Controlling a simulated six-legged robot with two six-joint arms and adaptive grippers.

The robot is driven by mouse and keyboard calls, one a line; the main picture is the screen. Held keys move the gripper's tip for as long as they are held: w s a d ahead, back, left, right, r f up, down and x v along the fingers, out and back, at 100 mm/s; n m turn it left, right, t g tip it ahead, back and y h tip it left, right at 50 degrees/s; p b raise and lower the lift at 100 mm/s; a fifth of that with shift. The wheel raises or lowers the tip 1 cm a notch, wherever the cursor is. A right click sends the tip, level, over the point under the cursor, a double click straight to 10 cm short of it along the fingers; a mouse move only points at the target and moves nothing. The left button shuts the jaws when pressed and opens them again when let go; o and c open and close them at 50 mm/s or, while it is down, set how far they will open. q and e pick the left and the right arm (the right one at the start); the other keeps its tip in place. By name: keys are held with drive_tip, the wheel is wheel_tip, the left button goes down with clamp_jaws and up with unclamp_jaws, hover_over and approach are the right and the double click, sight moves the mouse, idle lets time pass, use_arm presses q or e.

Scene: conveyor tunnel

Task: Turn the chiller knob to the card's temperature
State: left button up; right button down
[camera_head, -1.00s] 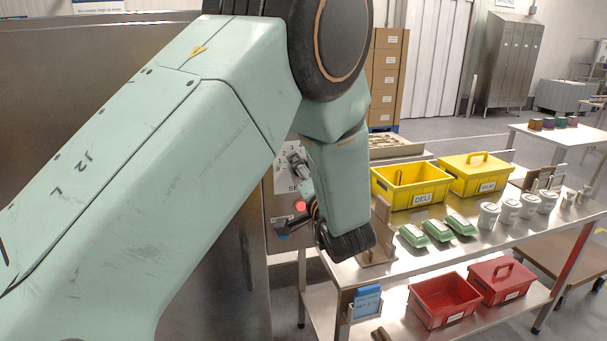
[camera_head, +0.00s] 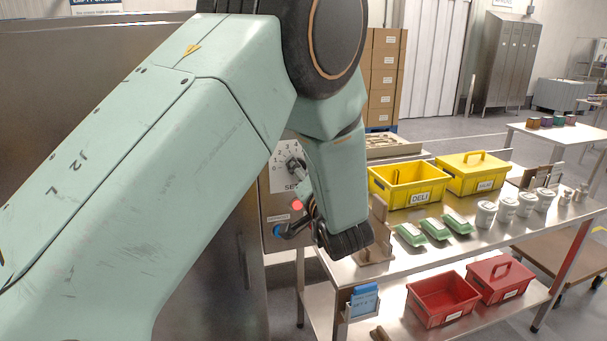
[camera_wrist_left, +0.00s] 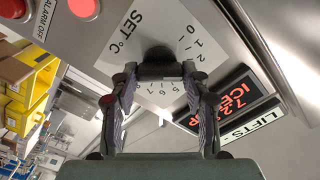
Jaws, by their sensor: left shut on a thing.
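The chiller knob (camera_wrist_left: 158,68) is dark and sits at the middle of a white dial plate (camera_wrist_left: 125,45) marked SET °C in the left wrist view. Numbers 0, 1, 2 and 5, 6, 7 show around it. My left gripper (camera_wrist_left: 160,75) is shut on the knob, one finger on each side. The knob's pointer is hidden. A red-lit readout (camera_wrist_left: 240,97) on the right seems to show 7.2 and ICE. In the head view the dial plate (camera_head: 280,180) is partly behind my left arm. No temperature card can be read. My right gripper is not in view.
A red button (camera_wrist_left: 85,8) is beside the dial. A steel table (camera_head: 400,258) on the right holds yellow bins (camera_head: 408,196), green packs (camera_head: 434,229) and white tubs (camera_head: 486,214). Red bins (camera_head: 443,305) and a blue item in a holder (camera_head: 364,298) are lower down.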

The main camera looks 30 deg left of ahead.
use_arm(q)
drive_tip(key=shift+s+f+n, duration=0.1)
drive_tip(key=shift+f+n, duration=0.05)
drive_tip(key=shift+n, duration=0.25)
drive_tip(key=o, duration=0.8)
drive_tip(key=shift+a, duration=0.1)
drive_tip(key=o, duration=0.4)
drive_tip(key=shift+a, duration=0.15)
drive_tip(key=shift+c, duration=0.2)
drive_tip(key=shift+d, duration=0.2)
